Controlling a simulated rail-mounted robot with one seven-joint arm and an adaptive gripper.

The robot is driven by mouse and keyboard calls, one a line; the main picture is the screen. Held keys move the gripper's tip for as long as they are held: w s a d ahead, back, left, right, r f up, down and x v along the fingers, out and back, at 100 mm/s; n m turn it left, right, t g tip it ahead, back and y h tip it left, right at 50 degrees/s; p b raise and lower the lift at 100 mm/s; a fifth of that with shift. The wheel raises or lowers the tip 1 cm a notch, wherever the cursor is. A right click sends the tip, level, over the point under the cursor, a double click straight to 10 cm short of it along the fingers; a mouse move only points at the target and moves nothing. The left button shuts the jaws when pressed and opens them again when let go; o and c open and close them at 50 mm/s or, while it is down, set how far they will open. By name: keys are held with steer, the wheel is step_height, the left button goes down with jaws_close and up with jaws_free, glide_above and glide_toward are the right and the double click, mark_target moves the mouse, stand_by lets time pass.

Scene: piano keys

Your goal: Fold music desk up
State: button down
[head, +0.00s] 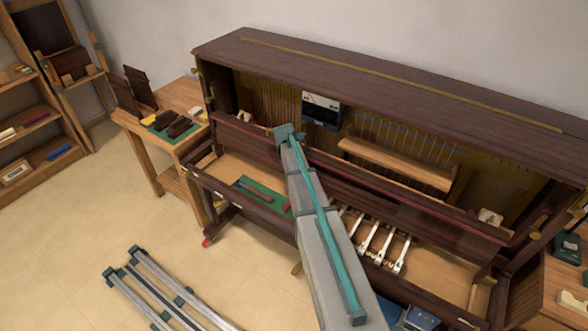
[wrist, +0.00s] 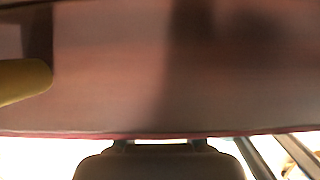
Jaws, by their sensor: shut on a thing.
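The music desk is most likely the long dark red-brown panel (head: 430,204) with a red edge, running across the open front of the piano in the head view. In the wrist view a red-brown panel (wrist: 110,75) fills most of the picture, very close, its red lower edge crossing the frame. My gripper (wrist: 160,143) shows as a dark shape at the bottom of the wrist view, against that edge, shut on the panel. Its fingertips are mostly hidden. In the head view my arm reaches up to the panel's left half and hides part of it; the gripper itself is hidden there.
The piano's closed top (head: 390,80) overhangs the open front. Several white keys (head: 375,241) and a green mat (head: 262,194) lie on the keybed. A wooden side table (head: 160,142) holds dark blocks at left. A yellow rounded part (wrist: 22,80) is close in the wrist view.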

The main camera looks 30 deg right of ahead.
steer(key=c, duration=1)
jaws_free()
steer(key=v, duration=1.2)
